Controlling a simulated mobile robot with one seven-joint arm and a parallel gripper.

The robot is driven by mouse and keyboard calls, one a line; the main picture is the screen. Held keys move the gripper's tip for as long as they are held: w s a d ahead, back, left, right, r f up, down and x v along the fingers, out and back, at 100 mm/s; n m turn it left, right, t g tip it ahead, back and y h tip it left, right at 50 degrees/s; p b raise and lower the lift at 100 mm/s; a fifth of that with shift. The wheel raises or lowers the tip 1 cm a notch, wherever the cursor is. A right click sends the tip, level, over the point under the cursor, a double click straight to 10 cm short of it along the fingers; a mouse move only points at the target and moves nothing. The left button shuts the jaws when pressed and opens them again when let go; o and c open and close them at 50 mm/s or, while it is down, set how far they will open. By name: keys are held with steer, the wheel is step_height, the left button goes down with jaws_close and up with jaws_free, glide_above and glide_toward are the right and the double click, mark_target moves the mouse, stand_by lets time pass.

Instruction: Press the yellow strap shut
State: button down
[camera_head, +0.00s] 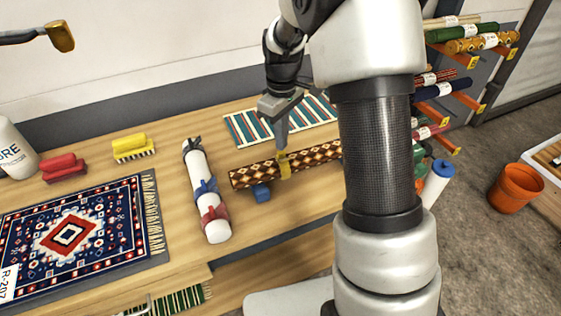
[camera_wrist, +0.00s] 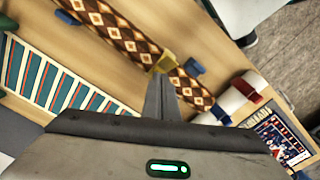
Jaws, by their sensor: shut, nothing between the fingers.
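The yellow strap (camera_head: 285,168) sits around a brown rolled rug with a diamond pattern (camera_head: 250,175). In the wrist view the strap (camera_wrist: 167,62) shows just beyond my fingertips, with the patterned roll (camera_wrist: 122,37) running diagonally. My gripper (camera_head: 282,149) points down with its fingers together and empty, its tips at the top of the strap. In the wrist view my gripper (camera_wrist: 160,78) hides part of the strap and roll. I cannot tell whether the tips touch the strap or whether the strap is closed. My arm hides the roll's right end.
Blue supports (camera_head: 261,192) stand by the roll. A white roll (camera_head: 197,165) with blue and red straps lies to its left. A striped mat (camera_head: 250,124) lies behind, a patterned rug (camera_head: 75,235) at left. Racked rolls (camera_head: 455,88) stand at right. Bare bench lies in front.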

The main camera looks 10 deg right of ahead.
steer(key=shift+f+b, duration=0.4)
steer(key=shift+f, duration=0.25)
steer(key=shift+r, duration=0.1)
stand_by(0.4)
step_height(320, 180, up, 8)
steer(key=p, duration=0.6)
stand_by(0.5)
steer(key=s+r+m+t, duration=0.3)
steer(key=s+r+m, duration=0.1)
steer(key=s+r, duration=0.85)
steer(key=s+r+m+t, duration=0.2)
steer(key=s+r+m, duration=0.2)
steer(key=s, duration=0.8)
steer(key=shift+s+r+t+p, duration=0.25)
steer(key=shift+t+p, duration=0.05)
steer(key=shift+p, duration=0.15)
steer(key=shift+w, duration=0.1)
